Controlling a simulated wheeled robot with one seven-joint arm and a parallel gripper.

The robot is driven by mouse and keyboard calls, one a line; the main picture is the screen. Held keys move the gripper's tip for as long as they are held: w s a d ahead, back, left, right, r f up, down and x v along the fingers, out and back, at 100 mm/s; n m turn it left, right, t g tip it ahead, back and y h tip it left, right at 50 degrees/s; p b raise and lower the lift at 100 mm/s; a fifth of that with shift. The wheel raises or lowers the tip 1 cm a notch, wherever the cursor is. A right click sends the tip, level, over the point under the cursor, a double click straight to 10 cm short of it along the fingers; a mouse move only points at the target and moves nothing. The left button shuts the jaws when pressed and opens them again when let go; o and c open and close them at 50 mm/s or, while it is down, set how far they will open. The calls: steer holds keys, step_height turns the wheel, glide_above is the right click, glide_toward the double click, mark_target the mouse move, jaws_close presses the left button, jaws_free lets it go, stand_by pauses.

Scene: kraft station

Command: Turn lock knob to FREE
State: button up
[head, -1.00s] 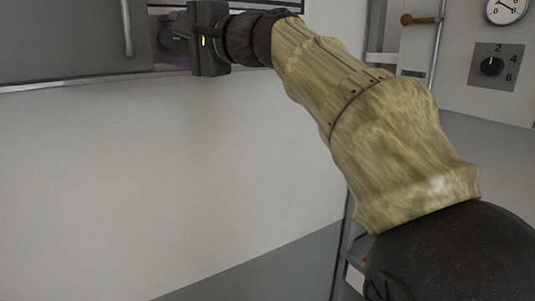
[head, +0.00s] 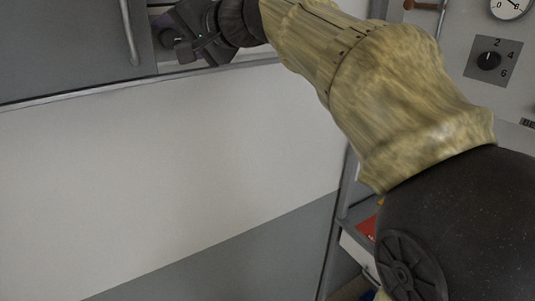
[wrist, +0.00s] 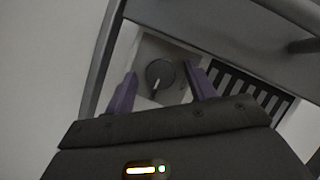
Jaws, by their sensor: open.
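In the head view my gripper (head: 172,45) is at the top left, beside a grey door, and the knob cannot be made out there.
A grey door with a bar handle (head: 130,32) is left of my gripper. A numbered dial (head: 489,61) and a gauge (head: 508,6) are on the right wall.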

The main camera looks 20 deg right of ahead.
steer(key=shift+s+d+b, duration=0.35)
steer(key=shift+s+b, duration=0.05)
steer(key=shift+b, duration=0.05)
steer(key=b+v, duration=0.6)
steer(key=v, duration=1.1)
steer(key=w+d+f+g+h+b, duration=0.1)
steer(key=w+f+h, duration=0.1)
steer(key=f, duration=0.9)
steer(key=w+d+f+m+g+h+b, duration=0.1)
steer(key=w+f, duration=0.3)
steer(key=f, duration=0.8)
steer(key=w+d+f+m+g+h+b, duration=0.1)
steer(key=w+f+g+h+b, duration=0.1)
steer(key=f, duration=0.9)
steer(key=shift+w+d+f+h, duration=0.3)
steer(key=shift+w+d+h, duration=0.1)
steer(key=shift+w+h, duration=0.2)
steer(key=s+f+n+g+h, duration=0.1)
steer(key=s+f, duration=0.3)
steer(key=f, duration=0.5)
steer(key=s+f+n+g+h, duration=0.1)
steer(key=s+f+n+g, duration=0.1)
steer(key=s+f, duration=0.3)
steer(key=s+f+n+g+h, duration=0.1)
steer(key=s+f, duration=0.4)
steer(key=f, duration=0.9)
steer(key=shift+n+g+h, duration=0.4)
steer(key=shift+n+g, duration=0.3)
steer(key=shift+n, duration=0.1)
